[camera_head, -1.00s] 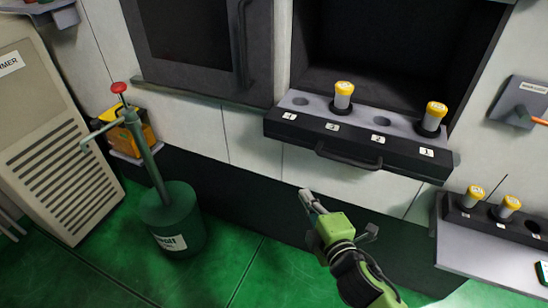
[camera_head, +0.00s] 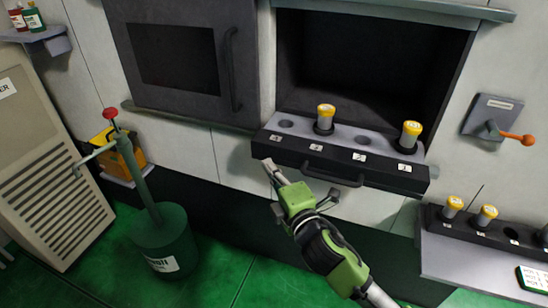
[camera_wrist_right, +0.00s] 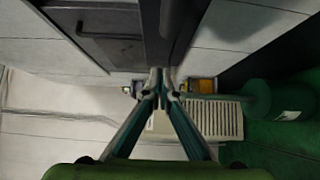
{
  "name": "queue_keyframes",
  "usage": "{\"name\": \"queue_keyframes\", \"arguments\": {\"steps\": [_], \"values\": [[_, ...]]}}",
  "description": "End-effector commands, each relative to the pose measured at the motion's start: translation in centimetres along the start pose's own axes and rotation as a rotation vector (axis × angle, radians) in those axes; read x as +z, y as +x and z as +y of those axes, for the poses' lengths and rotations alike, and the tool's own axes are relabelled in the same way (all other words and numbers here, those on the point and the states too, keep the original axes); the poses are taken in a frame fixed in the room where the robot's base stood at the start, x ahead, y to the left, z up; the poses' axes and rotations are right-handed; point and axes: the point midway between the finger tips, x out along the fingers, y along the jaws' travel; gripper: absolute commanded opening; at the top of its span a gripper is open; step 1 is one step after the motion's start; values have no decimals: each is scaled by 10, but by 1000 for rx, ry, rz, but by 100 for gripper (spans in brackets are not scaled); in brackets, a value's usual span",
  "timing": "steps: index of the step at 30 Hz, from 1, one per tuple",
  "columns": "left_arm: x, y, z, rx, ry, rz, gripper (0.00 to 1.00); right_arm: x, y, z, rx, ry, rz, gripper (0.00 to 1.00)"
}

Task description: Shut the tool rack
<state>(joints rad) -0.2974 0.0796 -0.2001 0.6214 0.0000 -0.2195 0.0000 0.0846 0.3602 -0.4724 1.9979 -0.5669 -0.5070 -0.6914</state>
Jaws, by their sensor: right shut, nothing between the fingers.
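The tool rack (camera_head: 340,168) is a dark drawer with a grey top, pulled out of the dark opening (camera_head: 365,65) in the wall. It has numbered slots and a black handle (camera_head: 333,179) on its front. Two yellow-capped tools (camera_head: 325,118) (camera_head: 411,135) stand upright in it; the other two slots are empty. My right gripper (camera_head: 268,164) is shut and empty, just in front of the rack's left front end. Whether it touches the rack I cannot tell. In the right wrist view the shut fingertips (camera_wrist_right: 160,75) meet with nothing between them. My left gripper is not in view.
A dark door (camera_head: 185,55) with a handle is left of the opening. A green pump drum (camera_head: 165,243) stands on the floor at left. A lever box (camera_head: 492,118) with an orange knob is on the right wall. A shelf (camera_head: 475,262) holding more tools is lower right.

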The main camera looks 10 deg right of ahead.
Motion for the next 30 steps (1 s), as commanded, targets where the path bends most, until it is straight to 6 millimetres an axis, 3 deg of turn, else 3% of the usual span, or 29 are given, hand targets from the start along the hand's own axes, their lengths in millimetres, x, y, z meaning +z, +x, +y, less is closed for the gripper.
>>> {"name": "queue_keyframes", "arguments": {"steps": [7,23,30], "values": [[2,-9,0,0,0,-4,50,18,16,0,-1,-1,1,0],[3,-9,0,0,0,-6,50,23,21,0,0,-1,0,0],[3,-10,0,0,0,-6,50,48,44,2,2,-4,-5,0]]}}
